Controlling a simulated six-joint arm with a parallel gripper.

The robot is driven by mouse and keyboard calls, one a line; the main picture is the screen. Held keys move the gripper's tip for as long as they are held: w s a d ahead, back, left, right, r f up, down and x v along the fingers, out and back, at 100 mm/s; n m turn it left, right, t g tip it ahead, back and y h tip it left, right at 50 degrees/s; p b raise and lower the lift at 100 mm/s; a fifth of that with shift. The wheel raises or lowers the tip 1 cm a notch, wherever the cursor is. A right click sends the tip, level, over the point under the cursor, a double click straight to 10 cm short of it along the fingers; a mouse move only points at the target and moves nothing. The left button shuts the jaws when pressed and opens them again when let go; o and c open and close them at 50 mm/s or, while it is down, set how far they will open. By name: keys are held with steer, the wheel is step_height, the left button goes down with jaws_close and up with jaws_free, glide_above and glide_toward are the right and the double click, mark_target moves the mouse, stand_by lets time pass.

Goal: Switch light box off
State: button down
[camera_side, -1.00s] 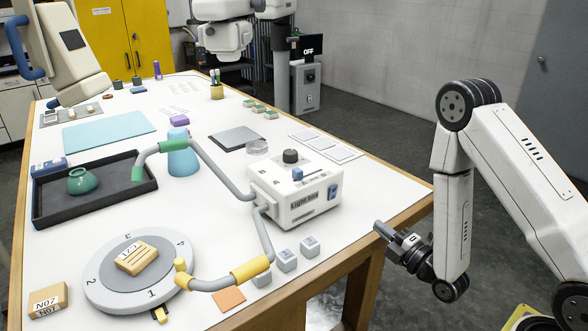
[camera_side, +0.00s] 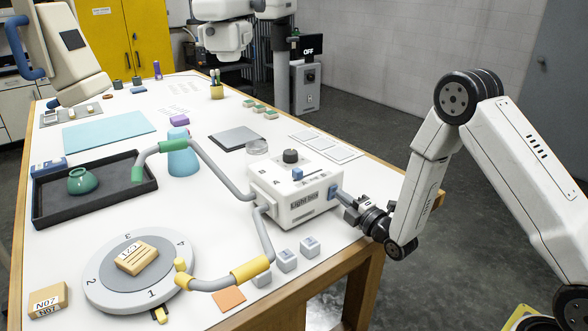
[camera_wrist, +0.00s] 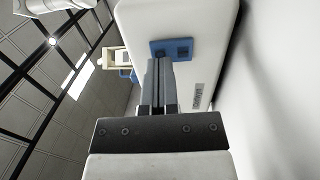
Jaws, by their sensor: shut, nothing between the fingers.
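The light box (camera_side: 294,196) is a white box on the table with a dark knob (camera_side: 290,156) and a blue toggle (camera_side: 297,174) on top. Two bent grey arms with green and yellow sleeves come from it. A blue switch (camera_wrist: 178,49) sits on its right side face. My gripper (camera_side: 340,192) is shut and empty, its fingertips at that switch. In the wrist view the fingers (camera_wrist: 159,62) overlap the lower left part of the switch. I cannot tell whether they press it or just meet it.
Several small grey cubes (camera_side: 286,260) stand in front of the box. A numbered turntable (camera_side: 110,290) holds a wooden block. A black tray (camera_side: 120,205) with a green pot lies at left. The table's right edge (camera_side: 415,190) runs under my wrist.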

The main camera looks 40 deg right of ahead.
steer(key=shift+w, duration=0.4)
steer(key=shift+w+r, duration=0.1)
steer(key=shift+w+r, duration=0.15)
steer(key=shift+w, duration=0.1)
steer(key=shift+s+f, duration=0.2)
steer(key=shift+s, duration=1.15)
steer(key=shift+s+f, duration=0.25)
steer(key=shift+s, duration=1.15)
steer(key=shift+s+f, duration=0.2)
steer(key=shift+s, duration=1.15)
steer(key=shift+w, duration=0.15)
